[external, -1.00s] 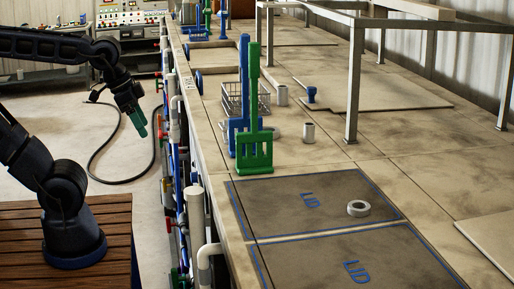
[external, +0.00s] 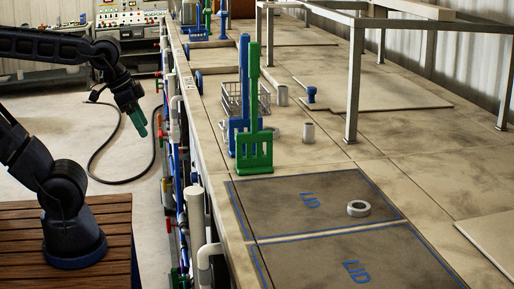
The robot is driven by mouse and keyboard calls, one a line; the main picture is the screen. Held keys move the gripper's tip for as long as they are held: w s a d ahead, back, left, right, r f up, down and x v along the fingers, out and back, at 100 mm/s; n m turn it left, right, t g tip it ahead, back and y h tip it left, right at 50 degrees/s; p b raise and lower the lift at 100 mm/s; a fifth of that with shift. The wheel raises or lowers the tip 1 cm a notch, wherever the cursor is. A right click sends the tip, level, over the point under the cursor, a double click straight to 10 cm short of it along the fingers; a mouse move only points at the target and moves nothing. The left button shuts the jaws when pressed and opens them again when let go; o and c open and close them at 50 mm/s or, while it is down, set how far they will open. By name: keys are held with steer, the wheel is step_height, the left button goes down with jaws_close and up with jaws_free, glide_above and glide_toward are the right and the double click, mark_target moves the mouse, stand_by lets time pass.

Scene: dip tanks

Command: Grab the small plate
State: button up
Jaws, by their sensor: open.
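My gripper (external: 138,122) is at the upper left in the external view, green-tipped and pointing down. It is open and empty, over the floor left of the long bench (external: 215,150), clear of everything on it. I cannot tell for certain which thing is the small plate. A pale, flat, round piece (external: 278,135) lies on the bench, partly hidden behind a green slotted holder (external: 254,152) with a tall handle. A thick pale ring (external: 358,208) lies on a dark panel marked LID. Both are far to the right of my gripper.
A blue handled holder (external: 238,125) stands beside the green one, with a wire basket (external: 232,98) behind. Small metal cylinders (external: 308,133) stand nearby. A metal frame (external: 353,85) rises from the bench. Pipes and valves (external: 180,175) line its left side.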

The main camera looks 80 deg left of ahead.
steer(key=w+a+r+n+g, duration=0.35)
steer(key=w+a+n, duration=0.65)
steer(key=w+a, duration=0.65)
steer(key=w+a+f+n, duration=0.2)
steer(key=w+a+n, duration=0.15)
steer(key=a, duration=0.35)
steer(key=w+a+f+n+g, duration=0.1)
steer(key=w+a+f+n, duration=0.1)
steer(key=w+a+n, duration=0.3)
steer(key=w+a+f+n, duration=0.1)
steer(key=w+a+f, duration=0.15)
steer(key=a, duration=0.55)
steer(key=shift+m, duration=0.25)
steer(key=f, duration=0.4)
steer(key=shift+w+f, duration=0.25)
steer(key=shift+f, duration=0.1)
steer(key=shift+d+f, duration=0.15)
steer(key=shift+f, duration=1.25)
steer(key=shift+d+f, duration=0.1)
steer(key=shift+f, duration=1.25)
steer(key=shift+c, duration=0.5)
